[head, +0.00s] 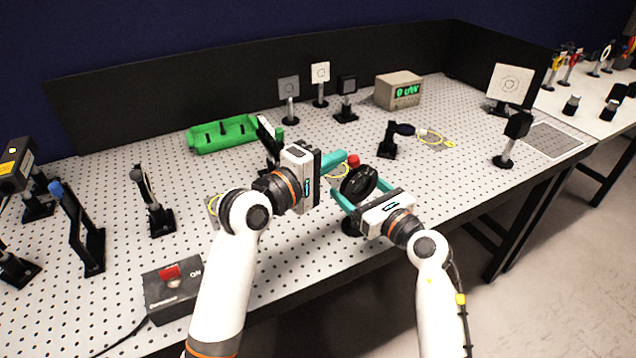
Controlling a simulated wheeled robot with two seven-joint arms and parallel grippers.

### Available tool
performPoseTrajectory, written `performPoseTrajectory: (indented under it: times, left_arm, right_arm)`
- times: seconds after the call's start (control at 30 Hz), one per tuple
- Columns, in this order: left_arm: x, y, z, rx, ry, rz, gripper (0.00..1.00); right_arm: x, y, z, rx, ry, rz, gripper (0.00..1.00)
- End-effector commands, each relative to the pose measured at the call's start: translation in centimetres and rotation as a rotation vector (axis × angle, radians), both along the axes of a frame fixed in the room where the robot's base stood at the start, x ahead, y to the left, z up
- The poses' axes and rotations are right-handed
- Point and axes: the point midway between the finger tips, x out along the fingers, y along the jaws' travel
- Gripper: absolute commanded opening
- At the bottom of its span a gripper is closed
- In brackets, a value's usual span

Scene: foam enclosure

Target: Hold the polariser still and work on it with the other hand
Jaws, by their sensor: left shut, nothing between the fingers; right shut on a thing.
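The polariser appears to be the black round mount (361,181) near the front edge of the perforated table, on a short black post and base. My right gripper (354,186) has its teal fingers around the mount, shut on it. My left gripper (342,159) is just above and left of the mount, with its teal fingers shut and empty. A small red part (353,160) shows at the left fingertips, beside the top of the mount. I cannot tell whether the fingertips touch it. The far side of the mount is hidden.
A green tray (222,134) and a display box (398,91) stand behind. A black post mount (388,140) is to the right. A box with a red switch (172,287) sits front left. Several optics stand around; the table's right middle is fairly clear.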

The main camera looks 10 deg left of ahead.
Motion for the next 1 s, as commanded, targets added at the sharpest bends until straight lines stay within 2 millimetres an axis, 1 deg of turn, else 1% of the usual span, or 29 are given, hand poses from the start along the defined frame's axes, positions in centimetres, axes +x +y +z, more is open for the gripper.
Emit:
performPoseTrajectory:
  times: [0.17, 0.27, 0.37, 0.5, 0.7, 0.8, 0.9, 1.0]
  left_arm:
    - [0.0, 0.0, 0.0, 0.0, 0.0, 0.0, 0.0]
    - [0.0, 0.4, 0.0, 0.001, -0.001, 0.001, 0.0]
    - [-0.1, 1.4, 0.2, 0.002, 0.0, 0.002, 0.0]
    - [-0.5, 4.1, 0.8, 0.005, -0.002, 0.004, 0.0]
    - [-4.4, 6.7, 2.0, 0.003, -0.002, 0.001, 0.0]
    - [-6.0, 7.8, 2.4, 0.003, -0.001, 0.001, 0.0]
    - [-7.2, 8.7, 2.8, 0.002, -0.001, 0.001, 0.0]
    - [-7.9, 9.3, 3.1, 0.001, -0.001, 0.001, 0.0]
  right_arm:
    - [0.0, 0.0, -0.1, -0.001, 0.002, 0.001, 0.45]
    - [0.0, 0.0, -0.1, -0.001, 0.002, 0.001, 0.45]
    - [0.0, 0.0, -0.1, -0.001, 0.002, 0.001, 0.45]
    - [0.0, 0.0, -0.1, -0.001, 0.002, 0.0, 0.45]
    - [0.0, 0.0, -0.1, -0.001, 0.002, 0.0, 0.45]
    - [0.0, 0.0, -0.1, -0.001, 0.002, 0.001, 0.45]
    - [0.0, 0.0, -0.1, -0.001, 0.002, 0.001, 0.45]
    - [0.0, 0.0, -0.1, -0.001, 0.002, 0.001, 0.45]
